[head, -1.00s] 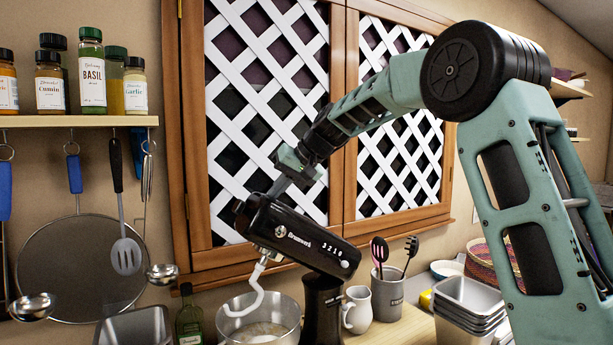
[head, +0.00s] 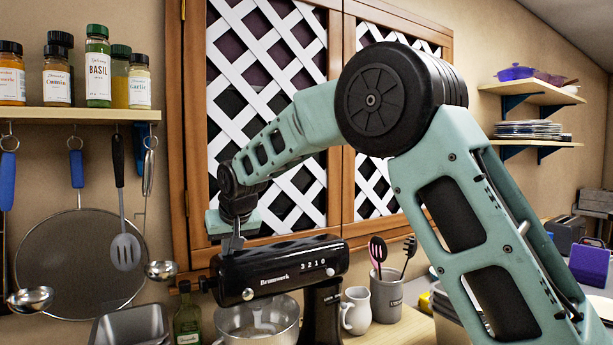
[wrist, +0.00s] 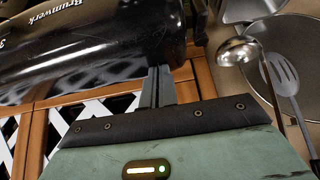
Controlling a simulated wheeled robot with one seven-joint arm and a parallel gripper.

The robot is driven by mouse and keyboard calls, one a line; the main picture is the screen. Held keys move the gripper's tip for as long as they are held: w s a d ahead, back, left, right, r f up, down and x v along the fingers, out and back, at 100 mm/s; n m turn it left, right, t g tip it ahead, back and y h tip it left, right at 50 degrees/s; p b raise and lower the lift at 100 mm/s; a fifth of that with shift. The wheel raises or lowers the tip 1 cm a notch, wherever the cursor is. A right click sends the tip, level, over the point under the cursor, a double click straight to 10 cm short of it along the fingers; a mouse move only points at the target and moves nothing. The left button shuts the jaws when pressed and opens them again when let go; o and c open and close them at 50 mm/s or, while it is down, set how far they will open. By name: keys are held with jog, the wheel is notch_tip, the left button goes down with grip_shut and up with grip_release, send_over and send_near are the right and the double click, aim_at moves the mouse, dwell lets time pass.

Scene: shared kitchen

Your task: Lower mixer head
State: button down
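The black stand mixer's head (head: 280,268) lies nearly level over its steel bowl (head: 258,322). The hook is largely hidden by the head and bowl. The mixer's dark stand (head: 322,312) shows to the right of the bowl. My gripper (head: 233,246) points down at the top of the head near its free left end, with the fingertips at or touching it. In the wrist view the mixer head (wrist: 90,45) fills the upper left. The two fingers (wrist: 157,82) are together there, with nothing visible between them, and their tips meet the head's edge.
A jug (head: 356,310) and a utensil crock (head: 387,296) stand right of the mixer. A green bottle (head: 187,318) and a metal pan (head: 130,326) are on the left. Utensils hang below the spice shelf (head: 80,114). A lattice window (head: 265,120) is behind.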

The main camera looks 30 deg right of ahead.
jog(key=shift+s+a+f, duration=0.15)
jog(key=shift+s+f, duration=0.05)
jog(key=shift+f, duration=0.4)
jog(key=r+p, duration=0.1)
jog(key=r, duration=0.1)
jog(key=w+r+p, duration=0.1)
jog(key=r+p, duration=0.1)
jog(key=shift+a+r, duration=0.1)
jog(key=shift+r, duration=0.25)
jog(key=b+v, duration=0.4)
jog(key=v, duration=0.6)
jog(key=s+a+f+n+g+y+b, duration=0.1)
jog(key=s+a+f+n+g, duration=0.1)
jog(key=s+a+f, duration=0.5)
jog(key=s+a+f+n+g+y+b, duration=0.1)
jog(key=s+a+f+n+g, duration=0.15)
jog(key=s+f, duration=0.8)
jog(key=s+d+f+n+g+b, duration=0.1)
jog(key=s+f, duration=0.4)
jog(key=s, duration=0.6)
jog(key=s+d+f+n+g+h+b, duration=0.1)
jog(key=s+f+n, duration=0.1)
jog(key=s+f, duration=0.4)
jog(key=s, duration=0.5)
jog(key=shift+s+h, duration=0.3)
jog(key=shift+s, duration=0.1)
